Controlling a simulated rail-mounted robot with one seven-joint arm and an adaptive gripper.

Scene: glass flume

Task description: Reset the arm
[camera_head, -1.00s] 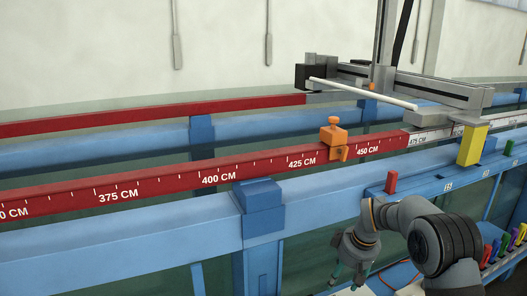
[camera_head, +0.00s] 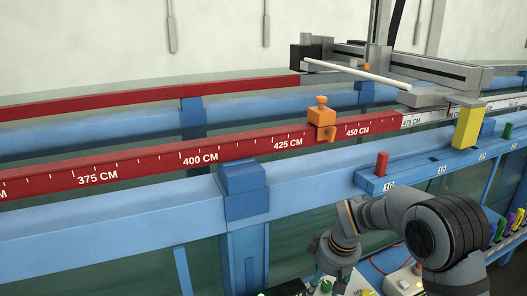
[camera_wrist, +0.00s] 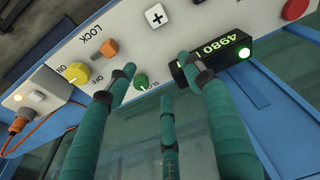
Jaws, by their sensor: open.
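My gripper (camera_head: 331,280) hangs low at the bottom of the head view, in front of the blue flume frame. In the wrist view my gripper (camera_wrist: 158,72) shows teal ribbed fingers, spread apart with nothing between them. Behind the fingers is a white control panel (camera_wrist: 120,50). I cannot tell whether a fingertip touches the panel.
A red ruled rail (camera_head: 130,162) runs along the flume, with an orange clamp (camera_head: 321,117) near 440 cm. Coloured clips (camera_head: 505,223) sit at lower right.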

